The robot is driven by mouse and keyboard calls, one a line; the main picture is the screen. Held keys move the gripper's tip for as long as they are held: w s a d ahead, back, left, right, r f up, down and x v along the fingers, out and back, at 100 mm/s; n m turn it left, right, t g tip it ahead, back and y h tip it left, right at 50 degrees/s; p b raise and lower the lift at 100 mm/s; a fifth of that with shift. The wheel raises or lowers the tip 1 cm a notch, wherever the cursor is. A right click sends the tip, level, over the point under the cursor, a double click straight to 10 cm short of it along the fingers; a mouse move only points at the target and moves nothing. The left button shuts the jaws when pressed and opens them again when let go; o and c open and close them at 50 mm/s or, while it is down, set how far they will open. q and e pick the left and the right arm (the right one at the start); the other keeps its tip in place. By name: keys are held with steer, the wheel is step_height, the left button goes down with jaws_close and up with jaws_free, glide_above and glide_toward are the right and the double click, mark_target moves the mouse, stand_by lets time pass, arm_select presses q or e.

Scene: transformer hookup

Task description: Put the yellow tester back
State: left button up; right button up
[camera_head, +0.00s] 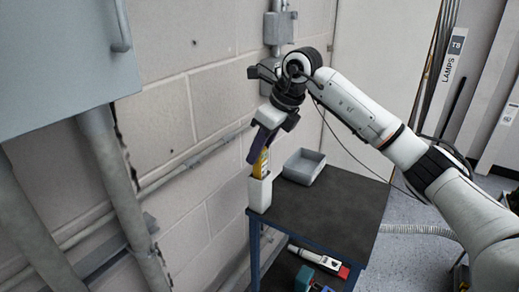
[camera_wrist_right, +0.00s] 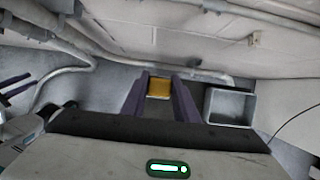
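The yellow tester (camera_head: 261,163) stands nearly upright, slightly tilted, with its lower end hidden behind the rim of a white holder (camera_head: 259,195) at the cart's near left corner. My right gripper (camera_head: 262,142) comes down from above, its purple fingers on either side of the tester's upper part. In the right wrist view the yellow tester (camera_wrist_right: 159,88) fills the gap between the fingers, so the right gripper (camera_wrist_right: 159,98) looks shut on it. My left gripper (camera_wrist_right: 18,86) shows only at the left edge of the right wrist view, with two purple fingers apart and nothing seen between them.
The dark-topped cart (camera_head: 330,208) stands by the block wall. A grey open bin (camera_head: 304,168) sits behind the holder; the top's front is clear. A white-and-red tool (camera_head: 318,262) and a teal item (camera_head: 304,278) lie on the lower shelf. Conduits run along the wall.

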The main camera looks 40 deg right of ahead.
steer(key=o, duration=0.4)
